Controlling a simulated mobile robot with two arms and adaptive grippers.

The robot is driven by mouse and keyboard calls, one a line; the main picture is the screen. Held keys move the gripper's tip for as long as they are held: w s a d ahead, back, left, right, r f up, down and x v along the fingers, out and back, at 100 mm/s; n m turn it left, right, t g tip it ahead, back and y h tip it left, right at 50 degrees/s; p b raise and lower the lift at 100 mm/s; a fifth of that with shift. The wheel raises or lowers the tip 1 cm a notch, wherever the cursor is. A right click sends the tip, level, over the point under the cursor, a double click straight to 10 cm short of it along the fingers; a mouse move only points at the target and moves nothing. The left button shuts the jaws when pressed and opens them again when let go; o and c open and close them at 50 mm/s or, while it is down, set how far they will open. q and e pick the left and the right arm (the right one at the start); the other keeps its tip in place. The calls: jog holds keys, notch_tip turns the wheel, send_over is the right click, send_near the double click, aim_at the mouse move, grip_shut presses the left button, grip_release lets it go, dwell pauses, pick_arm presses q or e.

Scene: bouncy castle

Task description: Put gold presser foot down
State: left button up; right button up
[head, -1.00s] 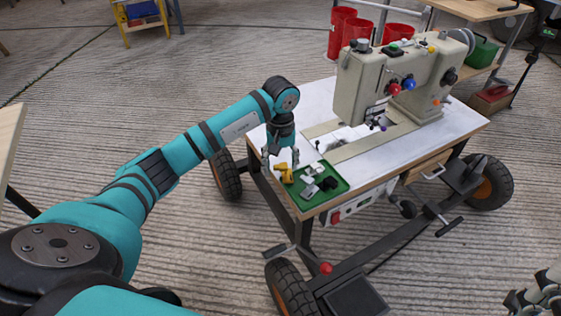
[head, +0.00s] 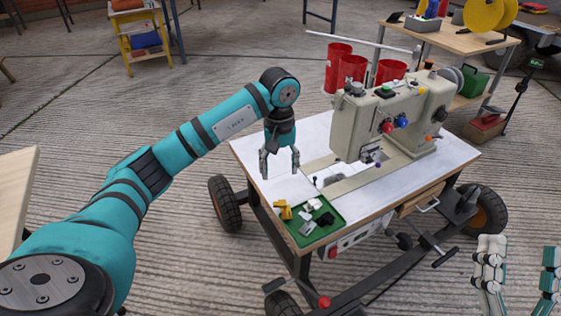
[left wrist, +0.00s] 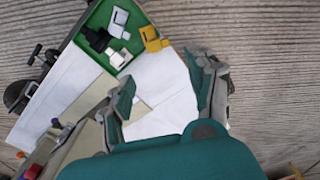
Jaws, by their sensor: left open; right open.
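The gold presser foot (head: 284,210) lies at the left edge of the green tray (head: 322,232) on the sewing table. In the left wrist view the gold presser foot (left wrist: 152,39) sits at the tray's rim, apart from the fingers. My left gripper (head: 280,165) is open and empty, pointing down above the white tabletop, behind and above the gold foot. Its spread fingers also show in the left wrist view (left wrist: 165,80). My right gripper (head: 520,272) is at the lower right corner, open with nothing between its fingers, far from the tray.
White, grey and black feet (head: 312,205) lie in the tray. The beige sewing machine (head: 365,125) stands to the right of my left gripper. Red bins (head: 352,70) stand behind it. The tabletop (head: 260,165) left of the machine is clear.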

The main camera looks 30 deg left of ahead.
pick_arm(q)
jog(key=s+d+n+g+h, duration=0.1)
jog(key=s+d+h, duration=0.3)
jog(key=d, duration=0.5)
jog(key=s+d+n+g+h, duration=0.15)
jog(key=s+d+h, duration=0.25)
jog(key=d, duration=0.6)
jog(key=s+d+n+g+h, duration=0.15)
jog(key=s+d+h, duration=0.3)
jog(key=d, duration=0.45)
jog(key=s+d+r+n+t+h, duration=0.2)
jog(key=s+r+n+h, duration=0.1)
jog(key=r+n+h, duration=0.4)
jog(key=s+d+r+n+t+h, duration=0.2)
jog(key=s+r+n+h, duration=0.25)
jog(key=r+n, duration=0.45)
jog(key=w+a+m+t+y, duration=0.2)
jog(key=a+m+t+y, duration=0.5)
jog(key=m+t, duration=0.5)
jog(key=w+a+m+t+y, duration=0.3)
jog(key=a+m+t+y, duration=0.4)
jog(key=m, duration=1.1)
jog(key=t+y, duration=0.3)
jog(key=t, duration=0.2)
jog(key=shift+a+r+y, duration=0.3)
